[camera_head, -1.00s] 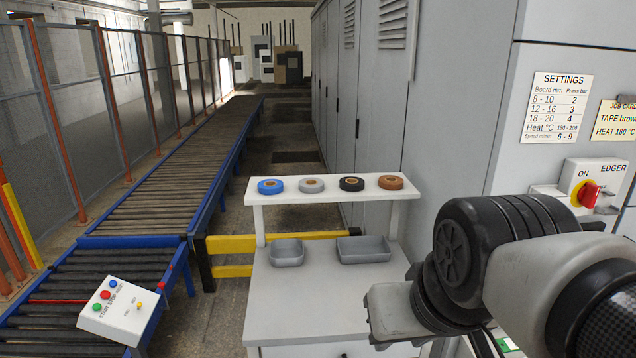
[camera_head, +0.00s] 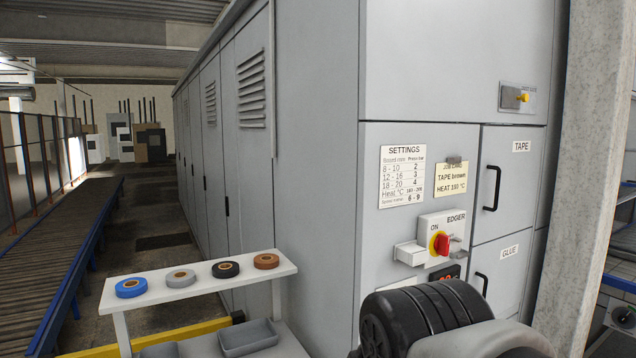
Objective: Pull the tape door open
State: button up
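The tape door (camera_head: 503,182) is a grey panel labelled TAPE on the right part of the machine front. It looks shut, with a black vertical bar handle (camera_head: 492,188) near its left edge. My arm shows at the bottom right, below and in front of the machine's panel, apart from the tape door. My gripper is out of the frame, so its state does not show.
A glue door (camera_head: 497,278) with its own handle sits below the tape door. Left of them are the EDGER switch (camera_head: 441,243) and a settings sheet (camera_head: 403,176). A shelf (camera_head: 200,287) holds several tape rolls. A pale post (camera_head: 582,180) stands at the right.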

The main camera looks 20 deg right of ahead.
aim_at(509, 158)
jog(key=z, duration=1.5)
jog(key=i+l+u, duration=0.25)
jog(key=i+l, duration=0.2)
jog(key=i, duration=0.05)
